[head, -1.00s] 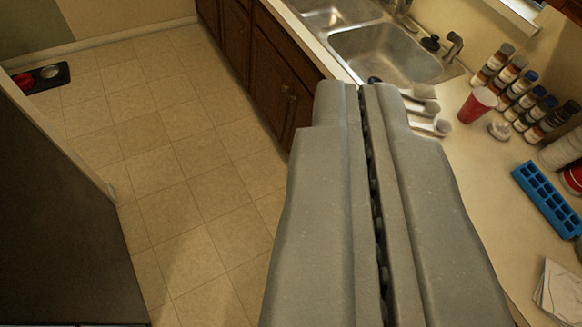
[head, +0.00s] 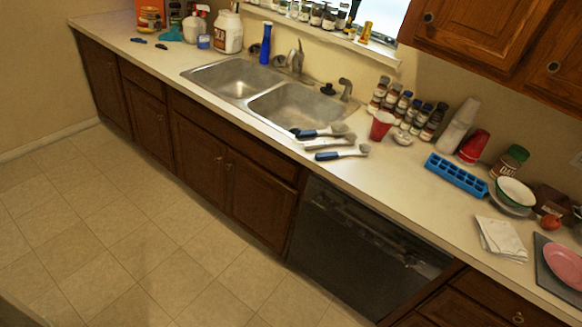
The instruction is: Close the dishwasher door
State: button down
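The dishwasher (head: 345,250) is a dark front set under the counter, right of the sink cabinets and left of the wooden drawers. Its door looks upright and roughly flush with the cabinet fronts. A control strip and handle run along its top edge. I cannot tell whether a small gap is left at the top. My gripper is not in this view.
The counter (head: 408,185) above holds a double sink (head: 295,108), brushes (head: 342,153), a red cup (head: 381,125), a blue ice tray (head: 457,176), napkins (head: 502,240) and a pink plate (head: 565,268). The tiled floor (head: 130,235) in front is clear.

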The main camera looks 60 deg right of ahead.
aim_at(375, 275)
jog(key=u, duration=0.25)
jog(key=k, duration=1.45)
jog(key=z, duration=0.8)
jog(key=i, duration=1.7)
jog(key=u, duration=0.05)
